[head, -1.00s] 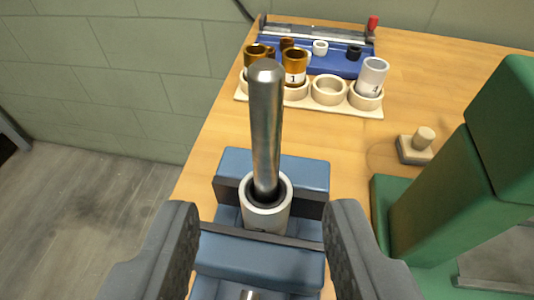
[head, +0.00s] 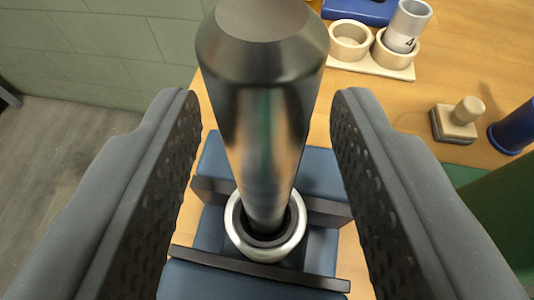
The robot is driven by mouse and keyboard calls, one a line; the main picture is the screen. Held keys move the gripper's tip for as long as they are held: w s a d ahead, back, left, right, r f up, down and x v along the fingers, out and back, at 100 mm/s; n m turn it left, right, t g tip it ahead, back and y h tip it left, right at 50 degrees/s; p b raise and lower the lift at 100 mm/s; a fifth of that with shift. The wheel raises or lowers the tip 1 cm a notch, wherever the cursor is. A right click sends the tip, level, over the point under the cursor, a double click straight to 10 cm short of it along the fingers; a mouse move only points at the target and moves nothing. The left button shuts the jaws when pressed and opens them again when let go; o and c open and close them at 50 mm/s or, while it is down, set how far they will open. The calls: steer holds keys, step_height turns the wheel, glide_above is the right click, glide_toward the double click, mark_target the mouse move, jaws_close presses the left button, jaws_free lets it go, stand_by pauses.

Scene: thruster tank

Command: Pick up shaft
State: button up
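The shaft (head: 265,130) is a polished dark metal rod. It stands roughly upright with its lower end inside a silver ring-shaped sleeve (head: 238,235). The sleeve sits between the dark jaws of a blue vise (head: 215,165). My gripper (head: 265,98) is open, with one dark textured finger on each side of the shaft. A gap shows between each finger and the shaft. The shaft's top end is close to the camera, and its lowest part is hidden in the sleeve.
A cream holder (head: 375,66) at the upper right has an empty ring and a grey cup marked 4 (head: 407,28). A stamp-like block (head: 457,120), a dark blue cylinder (head: 515,128) and a green body (head: 490,205) are on the right. Floor lies to the left.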

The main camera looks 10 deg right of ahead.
jaws_close()
steer(key=shift+r, duration=0.15)
step_height(320, 180, up, 10)
steer(key=shift+f+p, duration=0.1)
steer(key=shift+p, duration=0.2)
step_height(320, 180, up, 10)
steer(key=p, duration=0.3)
stand_by(1.0)
steer(key=shift+f, duration=0.15)
